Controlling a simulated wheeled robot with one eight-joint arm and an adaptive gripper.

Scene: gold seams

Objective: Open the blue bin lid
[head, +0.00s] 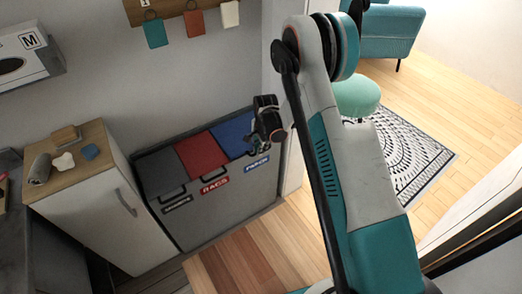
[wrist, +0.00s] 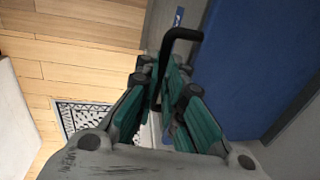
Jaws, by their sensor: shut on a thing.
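The blue bin lid (head: 232,134) is the right one of three lids on a grey bin unit (head: 225,212). It looks down, about level with the red lid. In the wrist view the blue lid (wrist: 255,60) fills the right side. Its black handle (wrist: 180,36) stands out from the lid's edge, and its lower end goes between my fingers. My gripper (head: 266,135) is at the lid's front right corner. In the wrist view my gripper (wrist: 165,90) is shut on the handle, which is partly hidden by the finger pads.
The red lid (head: 203,156) and dark grey lid (head: 162,172) are left of the blue one. A white cabinet (head: 108,215) with small items on top stands further left. A wall is behind the bins. Wooden floor (head: 245,265) is clear in front. A green stool (head: 357,96) stands at the right.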

